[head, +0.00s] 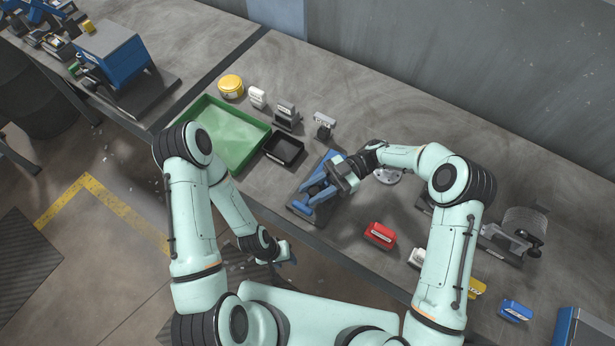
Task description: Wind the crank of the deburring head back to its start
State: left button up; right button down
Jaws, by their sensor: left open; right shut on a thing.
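A small blue device (325,190) on a dark base plate (297,209) stands near the front edge of the bench; I take it for the deburring head. My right gripper (340,180) reaches in from the right and is shut at its upper right side. What it grips is mostly hidden by the fingers; it appears to be the crank, whose angle I cannot tell. My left gripper (288,254) is open and empty, low at the bench's front edge, apart from the device.
A green tray (262,133) and a black bin (298,143) lie left of the device. A round metal flange (388,177) is close to my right wrist. A red block (380,234) lies in front at right. Small grey fixtures (286,112) stand behind.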

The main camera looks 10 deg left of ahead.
jog(key=shift+d+n+g+h, duration=0.25)
jog(key=shift+n+g+h, duration=0.55)
jog(key=shift+g+h, duration=0.2)
jog(key=shift+d+n+g+h, duration=0.35)
jog(key=shift+n+g+h, duration=0.35)
jog(key=shift+n+h, duration=0.25)
jog(key=shift+h, duration=0.25)
jog(key=shift+w+d+n+g+h, duration=0.15)
jog(key=shift+n+g+h, duration=0.1)
jog(key=shift+n+h, duration=0.2)
jog(key=shift+d+n+g+h, duration=0.15)
jog(key=shift+n+g+h, duration=0.15)
jog(key=shift+h, duration=0.15)
jog(key=shift+w, duration=0.1)
jog(key=shift+w+d+r, duration=0.1)
jog(key=shift+d, duration=0.25)
